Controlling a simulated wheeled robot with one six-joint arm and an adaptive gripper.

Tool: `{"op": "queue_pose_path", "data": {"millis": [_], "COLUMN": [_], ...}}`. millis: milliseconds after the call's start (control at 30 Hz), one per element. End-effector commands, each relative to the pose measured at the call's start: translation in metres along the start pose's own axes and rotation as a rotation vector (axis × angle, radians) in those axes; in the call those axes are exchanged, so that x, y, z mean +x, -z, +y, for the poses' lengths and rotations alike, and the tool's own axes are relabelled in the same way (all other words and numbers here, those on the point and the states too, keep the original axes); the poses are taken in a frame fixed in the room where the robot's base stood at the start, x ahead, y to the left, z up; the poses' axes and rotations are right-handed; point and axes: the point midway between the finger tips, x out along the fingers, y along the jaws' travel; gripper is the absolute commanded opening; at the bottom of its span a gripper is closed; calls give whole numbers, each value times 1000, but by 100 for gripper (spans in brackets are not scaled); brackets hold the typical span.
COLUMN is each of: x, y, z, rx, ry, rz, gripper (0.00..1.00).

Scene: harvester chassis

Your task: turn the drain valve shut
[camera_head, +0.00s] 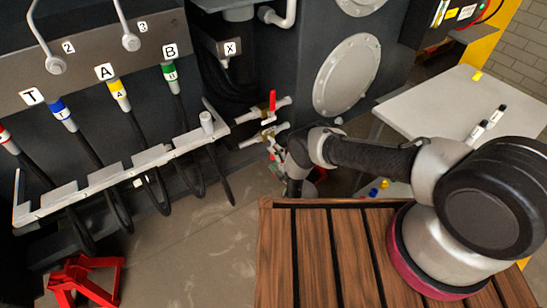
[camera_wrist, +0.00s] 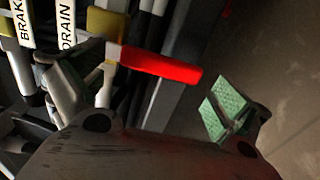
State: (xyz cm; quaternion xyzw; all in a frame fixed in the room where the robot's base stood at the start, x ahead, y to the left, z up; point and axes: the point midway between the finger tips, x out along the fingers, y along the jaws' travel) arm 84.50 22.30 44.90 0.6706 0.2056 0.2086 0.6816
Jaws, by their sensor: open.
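A red valve lever (camera_wrist: 165,64) sticks out to the right from a pale valve body (camera_wrist: 112,50) in the wrist view. A white tag reading DRAIN (camera_wrist: 67,24) is just left of it. My gripper (camera_wrist: 148,92) is open, its green-padded fingers apart to the left and right of the lever. The left finger is close to the pale valve pipe; I cannot tell whether they touch. The lever appears unheld. In the head view, my gripper (camera_head: 292,170) is low beside the valves, partly hidden by my wrist. An upper valve there has a red handle (camera_head: 272,100) standing up.
A second tag, cut off as BRAK (camera_wrist: 21,22), is close on the left. Dark hoses and a hose rail (camera_head: 95,180) lie left of the valves. A grey table (camera_head: 440,105) stands right. A red stand (camera_head: 85,278) is on the floor, front left.

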Motion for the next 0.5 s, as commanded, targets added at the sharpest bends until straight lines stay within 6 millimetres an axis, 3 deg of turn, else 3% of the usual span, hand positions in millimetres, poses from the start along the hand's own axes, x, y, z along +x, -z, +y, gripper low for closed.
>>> {"op": "queue_pose_path", "data": {"millis": [167,500], "x": [-16,-90], "y": [0,0], "z": [-1,-1], "rx": [0,0], "ry": [3,4], "rz": [0,0], "gripper": [100,100]}}
